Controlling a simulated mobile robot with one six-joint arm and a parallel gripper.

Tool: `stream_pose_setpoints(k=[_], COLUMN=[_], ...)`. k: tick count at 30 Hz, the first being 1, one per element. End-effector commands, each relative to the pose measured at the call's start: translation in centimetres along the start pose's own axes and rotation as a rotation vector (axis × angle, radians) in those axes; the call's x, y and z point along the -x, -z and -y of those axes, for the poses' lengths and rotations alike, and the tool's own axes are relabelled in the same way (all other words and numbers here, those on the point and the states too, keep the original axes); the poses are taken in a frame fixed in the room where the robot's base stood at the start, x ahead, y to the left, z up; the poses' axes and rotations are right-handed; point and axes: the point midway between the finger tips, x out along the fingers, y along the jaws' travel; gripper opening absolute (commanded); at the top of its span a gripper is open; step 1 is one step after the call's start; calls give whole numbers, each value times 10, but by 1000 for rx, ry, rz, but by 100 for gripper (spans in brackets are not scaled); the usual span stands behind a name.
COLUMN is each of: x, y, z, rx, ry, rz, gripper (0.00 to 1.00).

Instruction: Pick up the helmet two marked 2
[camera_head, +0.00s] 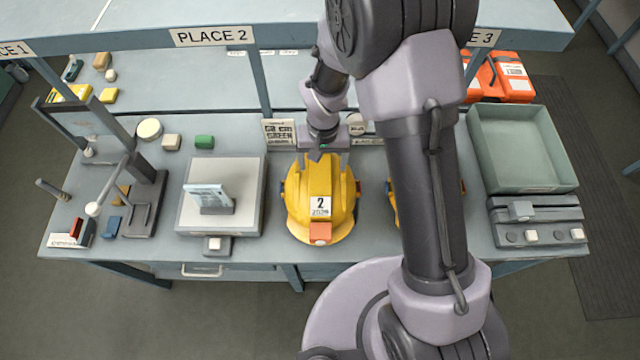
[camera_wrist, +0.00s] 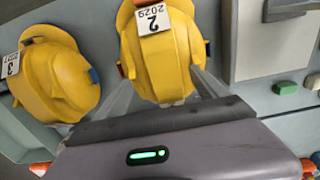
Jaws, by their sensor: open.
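Helmet two (camera_head: 342,212) is yellow, with a white label reading 2 and 2029 and an orange block at its front; it sits on the workbench. It also shows in the wrist view (camera_wrist: 182,62), upside down at top centre. My gripper (camera_head: 318,152) is at the far edge of this helmet in the head view. In the wrist view its two grey fingers (camera_wrist: 165,90) are apart, one on each side of the helmet's lower end. I cannot tell whether they touch it. Another yellow helmet, marked 3 (camera_wrist: 60,85), is beside it, mostly hidden behind my arm in the head view.
A grey scale (camera_head: 245,212) with a small display stands left of helmet two. A green-grey tray (camera_head: 520,150) is at the right, with a grey control box (camera_head: 540,222) in front. An overhead shelf (camera_head: 130,38) runs along the back. A stand (camera_head: 145,205) is at the left.

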Motion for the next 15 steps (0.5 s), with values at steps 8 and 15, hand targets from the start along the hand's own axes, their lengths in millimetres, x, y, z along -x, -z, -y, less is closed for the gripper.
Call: stream_pose_setpoints(k=[8,15], x=[-45,-58], y=[4,5], z=[8,8], rx=[0,-1], ry=[0,1], rz=[3,-2], gripper=[82,82])
